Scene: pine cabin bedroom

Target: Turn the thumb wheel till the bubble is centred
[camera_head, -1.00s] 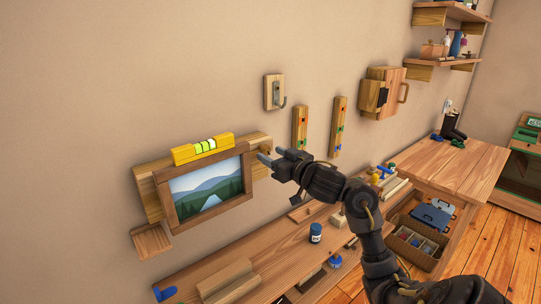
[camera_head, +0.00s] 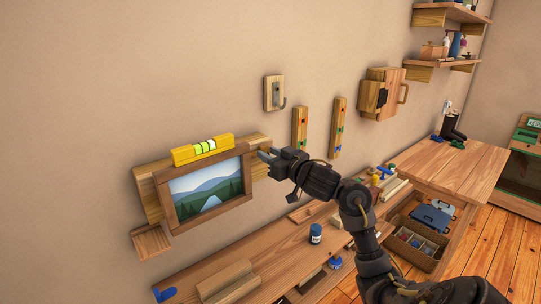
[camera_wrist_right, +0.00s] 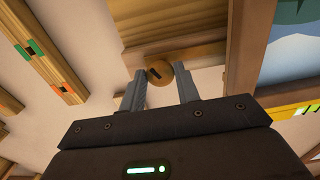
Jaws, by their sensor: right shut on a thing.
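A yellow spirit level (camera_head: 184,156) lies on top of a wood-framed landscape picture (camera_head: 247,176) on the wall. Its green vial (camera_head: 205,147) faces out; the bubble's exact position is too small to tell. The level's vial end also shows at the right edge of the right wrist view (camera_wrist_right: 308,110). The thumb wheel (camera_wrist_right: 160,74) is a round wooden knob with a dark mark, under the right end of the backing board (camera_head: 258,141). My right gripper (camera_head: 264,156) is shut on the wheel, one finger on each side. My left gripper is out of view.
A small wooden ledge (camera_head: 152,243) juts out at the picture's lower left. A metal hook (camera_head: 277,93) and two upright wooden strips (camera_head: 300,127) are on the wall to the right. A long bench (camera_head: 270,249) below holds a blue jar (camera_head: 315,233) and wood pieces.

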